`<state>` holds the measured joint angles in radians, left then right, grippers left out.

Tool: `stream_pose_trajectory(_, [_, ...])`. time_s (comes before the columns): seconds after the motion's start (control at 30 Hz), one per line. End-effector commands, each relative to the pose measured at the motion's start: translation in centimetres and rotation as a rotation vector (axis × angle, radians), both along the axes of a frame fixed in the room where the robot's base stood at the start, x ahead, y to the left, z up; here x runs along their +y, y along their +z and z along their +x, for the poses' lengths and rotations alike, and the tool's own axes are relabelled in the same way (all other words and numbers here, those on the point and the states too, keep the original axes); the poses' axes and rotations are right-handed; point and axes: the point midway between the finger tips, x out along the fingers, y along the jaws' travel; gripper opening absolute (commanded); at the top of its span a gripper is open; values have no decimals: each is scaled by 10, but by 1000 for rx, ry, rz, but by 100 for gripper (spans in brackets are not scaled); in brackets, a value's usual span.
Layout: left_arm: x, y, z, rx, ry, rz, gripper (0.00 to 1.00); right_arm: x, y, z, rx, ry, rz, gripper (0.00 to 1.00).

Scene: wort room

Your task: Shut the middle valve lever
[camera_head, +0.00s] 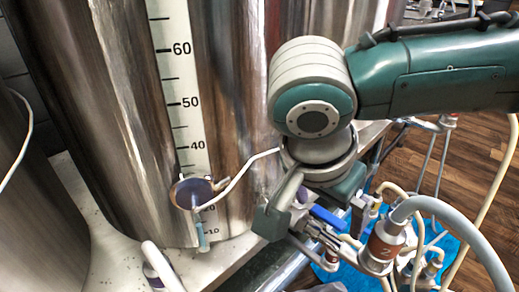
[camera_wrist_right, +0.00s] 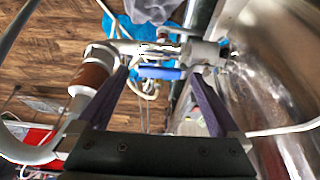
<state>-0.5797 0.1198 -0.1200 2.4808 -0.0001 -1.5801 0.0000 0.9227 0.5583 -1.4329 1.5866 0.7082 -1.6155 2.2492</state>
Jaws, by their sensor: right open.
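A blue valve lever (camera_head: 328,218) sits on a metal valve below and to the right of my right gripper (camera_head: 288,212). In the right wrist view the blue lever (camera_wrist_right: 160,72) lies lengthwise along the metal pipe (camera_wrist_right: 150,48), roughly parallel to it. My right gripper (camera_wrist_right: 158,84) is open there, its two dark purple fingers on either side of the lever in the picture. I see no clear contact, and the gap in depth is hard to judge. I cannot tell from these views which lever of the row it is. My left gripper is not in view.
A large steel tank (camera_head: 120,130) with a number scale (camera_head: 185,90) stands close on the left, with a round gauge (camera_head: 190,192) in front. A grey hose (camera_head: 460,230) with a brown fitting (camera_head: 385,240) crosses the lower right. Wooden floor (camera_head: 470,160) is open at the right.

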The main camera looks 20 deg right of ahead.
Motion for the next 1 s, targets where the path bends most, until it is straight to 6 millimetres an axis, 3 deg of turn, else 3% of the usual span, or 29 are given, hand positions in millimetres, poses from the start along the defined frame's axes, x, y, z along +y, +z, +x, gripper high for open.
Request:
stream_pose_trajectory(0.2, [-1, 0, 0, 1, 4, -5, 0, 0, 0, 0, 0, 0, 0, 98])
stream_pose_trajectory(1.0, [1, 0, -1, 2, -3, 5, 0, 0, 1, 0, 0, 1, 0, 8])
